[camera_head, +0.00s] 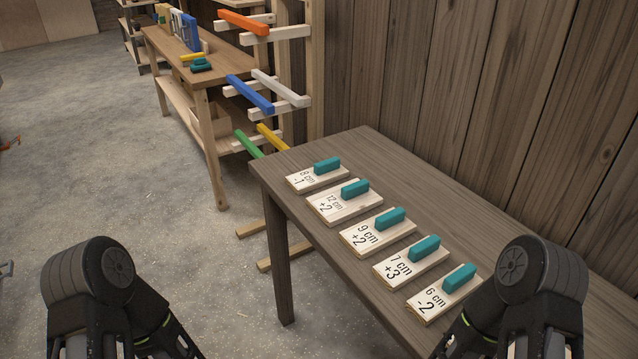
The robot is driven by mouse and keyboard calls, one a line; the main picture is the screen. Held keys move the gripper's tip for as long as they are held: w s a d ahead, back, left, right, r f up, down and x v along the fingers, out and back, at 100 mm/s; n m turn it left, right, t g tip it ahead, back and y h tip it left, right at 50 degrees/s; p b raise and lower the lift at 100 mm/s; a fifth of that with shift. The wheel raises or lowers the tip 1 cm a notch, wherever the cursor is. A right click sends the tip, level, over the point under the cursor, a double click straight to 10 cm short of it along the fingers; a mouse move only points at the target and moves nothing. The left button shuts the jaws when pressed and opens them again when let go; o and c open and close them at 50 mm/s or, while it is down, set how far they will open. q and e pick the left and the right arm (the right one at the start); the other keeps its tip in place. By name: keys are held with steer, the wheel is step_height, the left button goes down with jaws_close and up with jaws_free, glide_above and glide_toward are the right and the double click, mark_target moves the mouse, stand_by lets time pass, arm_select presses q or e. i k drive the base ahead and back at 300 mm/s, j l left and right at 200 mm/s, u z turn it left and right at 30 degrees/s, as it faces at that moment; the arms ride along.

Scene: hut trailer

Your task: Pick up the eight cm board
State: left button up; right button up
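The eight cm board (318,177) is a small pale wooden board marked "8 cm -1" with a teal block handle (327,165) on top. It lies flat at the far left end of the row of boards on the dark wooden table (400,165). Nothing touches it. Dark parts of my two arms show at the bottom left and bottom right of the head view, well apart from this board. The fingers of both grippers are not visible.
Similar boards follow toward the front: "12 cm +2" (340,208), "9 cm +2" (372,236), "7 cm +3" (405,268) and "6 cm -2" (437,299). A plank wall (480,90) stands behind the table. A rack with coloured bars (250,95) and a workbench (165,45) stand beyond.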

mark_target(330, 170)
steer(key=i+j, duration=0.2)
steer(key=j, duration=0.2)
steer(key=i+j, duration=0.2)
steer(key=j, duration=0.15)
steer(key=i+j, duration=0.2)
steer(key=j, duration=0.2)
steer(key=i+j, duration=0.15)
steer(key=j, duration=0.25)
steer(key=i+j, duration=0.2)
steer(key=j, duration=0.15)
steer(key=i+j, duration=0.2)
steer(key=j, duration=0.2)
steer(key=i+j, duration=0.2)
steer(key=j, duration=0.2)
steer(key=i+j, duration=0.2)
steer(key=j, duration=0.2)
steer(key=z, duration=2.55)
